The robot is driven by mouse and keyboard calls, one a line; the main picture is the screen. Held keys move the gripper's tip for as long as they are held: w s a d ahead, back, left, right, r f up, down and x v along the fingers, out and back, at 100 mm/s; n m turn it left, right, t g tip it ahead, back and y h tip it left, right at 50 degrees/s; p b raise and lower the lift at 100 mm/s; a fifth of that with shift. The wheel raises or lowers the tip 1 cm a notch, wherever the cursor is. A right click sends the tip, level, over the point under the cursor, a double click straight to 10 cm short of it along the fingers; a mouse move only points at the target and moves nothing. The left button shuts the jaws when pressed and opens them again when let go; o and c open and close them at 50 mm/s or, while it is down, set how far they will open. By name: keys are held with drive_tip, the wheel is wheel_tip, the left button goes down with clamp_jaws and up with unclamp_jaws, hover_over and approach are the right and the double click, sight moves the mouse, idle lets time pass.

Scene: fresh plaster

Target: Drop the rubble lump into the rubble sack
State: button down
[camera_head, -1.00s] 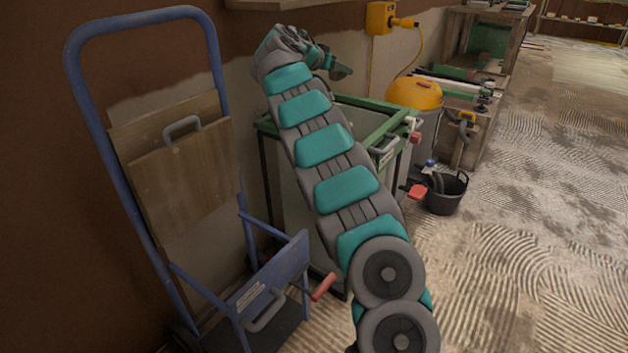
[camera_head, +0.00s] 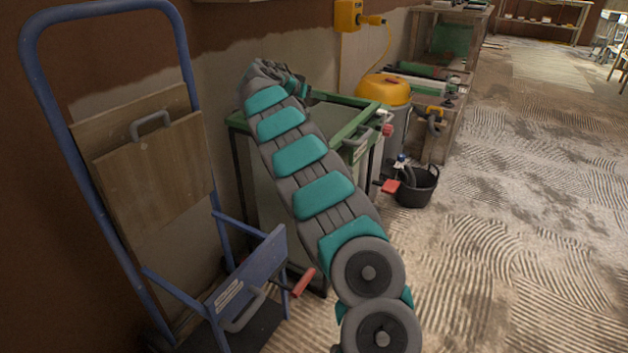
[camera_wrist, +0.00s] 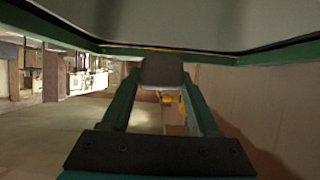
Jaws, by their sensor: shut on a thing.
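My gripper (camera_wrist: 160,80) shows in the wrist view as two green fingers, closed on a small grey block, which looks like the rubble lump (camera_wrist: 161,70). In the head view my arm reaches up and away over the green-framed stand. Its tip bends down there, and the fingers and lump are mostly hidden. The stand (camera_head: 240,122) has a green rim and pale grey sides, and its rim also crosses the top of the wrist view (camera_wrist: 245,57), close to the fingers. I cannot tell surely whether it holds the rubble sack.
A blue hand truck (camera_head: 188,60) with boards stands at the left by the wall. A yellow-lidded bin (camera_head: 384,90) and a black bucket (camera_head: 416,190) stand beyond the stand, before shelving (camera_head: 440,85). The floor at the right is clear.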

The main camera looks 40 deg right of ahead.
drive_tip(key=shift+c, duration=0.3)
unclamp_jaws()
drive_tip(key=shift+a, duration=0.15)
drive_tip(key=shift+v, duration=0.9)
drive_tip(key=v, duration=0.6)
drive_tip(key=shift+b, duration=0.35)
drive_tip(key=shift+w+a, duration=0.1)
